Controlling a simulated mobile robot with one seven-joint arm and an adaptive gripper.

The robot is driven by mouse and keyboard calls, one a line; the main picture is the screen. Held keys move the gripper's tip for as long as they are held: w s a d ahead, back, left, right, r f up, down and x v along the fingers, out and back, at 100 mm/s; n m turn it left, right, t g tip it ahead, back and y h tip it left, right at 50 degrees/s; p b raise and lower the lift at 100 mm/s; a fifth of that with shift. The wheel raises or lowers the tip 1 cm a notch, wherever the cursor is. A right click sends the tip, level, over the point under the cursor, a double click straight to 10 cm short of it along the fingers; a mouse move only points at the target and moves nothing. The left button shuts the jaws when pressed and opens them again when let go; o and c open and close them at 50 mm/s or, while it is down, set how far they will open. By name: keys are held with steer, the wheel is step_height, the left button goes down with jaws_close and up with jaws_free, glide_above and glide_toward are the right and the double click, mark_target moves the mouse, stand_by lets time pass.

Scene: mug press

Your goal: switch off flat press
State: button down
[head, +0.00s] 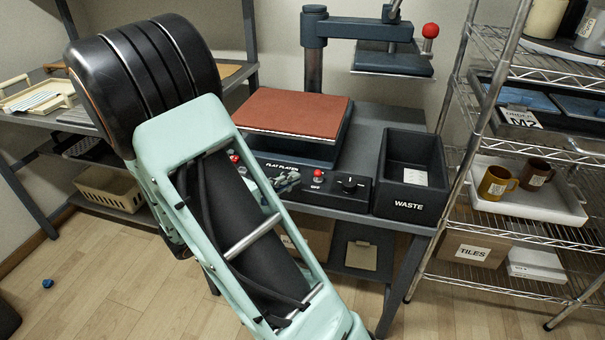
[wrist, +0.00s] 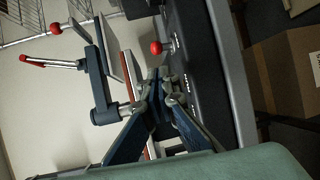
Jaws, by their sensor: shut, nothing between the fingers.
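The flat press stands on a grey bench, with a red-brown pad (head: 295,110) on its lower plate and its upper plate (head: 392,62) swung to the right. Its front panel (head: 338,190) has a red-tipped lever (head: 319,174) marked OFF and a black dial (head: 350,184). Further red knobs (head: 234,158) show at the panel's left, partly behind my arm. My gripper (head: 287,180) is in front of the panel, left of the lever. In the wrist view my gripper (wrist: 160,80) is shut and empty, with a red knob (wrist: 156,48) just beyond its fingertips; contact cannot be told.
A black WASTE bin (head: 412,175) stands on the bench right of the panel. A wire rack (head: 520,220) with mugs (head: 497,183) and boxes is at the right. A shelf with trays (head: 35,95) is at the left.

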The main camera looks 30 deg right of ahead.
steer(key=v, duration=0.6)
stand_by(0.4)
